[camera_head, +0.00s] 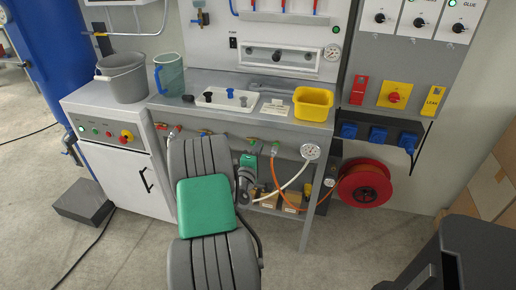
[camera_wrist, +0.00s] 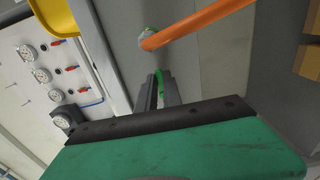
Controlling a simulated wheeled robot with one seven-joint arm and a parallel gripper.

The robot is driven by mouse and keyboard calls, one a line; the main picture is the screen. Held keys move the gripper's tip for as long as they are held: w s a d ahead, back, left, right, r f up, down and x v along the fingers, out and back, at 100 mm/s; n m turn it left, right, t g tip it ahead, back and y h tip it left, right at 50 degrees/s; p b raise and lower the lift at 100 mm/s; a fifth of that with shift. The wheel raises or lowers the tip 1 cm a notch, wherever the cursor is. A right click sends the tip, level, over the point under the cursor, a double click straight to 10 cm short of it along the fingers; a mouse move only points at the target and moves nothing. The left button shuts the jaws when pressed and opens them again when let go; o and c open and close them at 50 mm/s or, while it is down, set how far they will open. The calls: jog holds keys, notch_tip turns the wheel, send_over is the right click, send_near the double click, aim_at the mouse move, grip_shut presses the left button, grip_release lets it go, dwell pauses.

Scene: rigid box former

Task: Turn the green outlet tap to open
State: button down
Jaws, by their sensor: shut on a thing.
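The green outlet tap shows in the wrist view as a thin curved green handle (camera_wrist: 158,76) at the tips of my gripper (camera_wrist: 159,92). My gripper's two dark fingers are close together, shut on this handle. The fingers and my green gripper body hide the rest of the tap. In the head view, my gripper (camera_head: 250,160) is at the underside of the bench front, right of my arm. There the handle is too small and too covered to tell its angle.
An orange hose (camera_wrist: 195,24) runs close beside the fingers, and a white hose (camera_head: 293,180) hangs near a round gauge (camera_head: 311,151). A yellow tub (camera_head: 313,103) stands on the bench above. A red hose reel (camera_head: 365,184) is at right.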

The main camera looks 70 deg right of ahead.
dwell(0.4)
jog(key=c, duration=1.5)
grip_release()
jog(key=s+a+b, duration=0.1)
jog(key=a, duration=0.6)
jog(key=shift+a, duration=0.4)
jog(key=shift+s, duration=0.1)
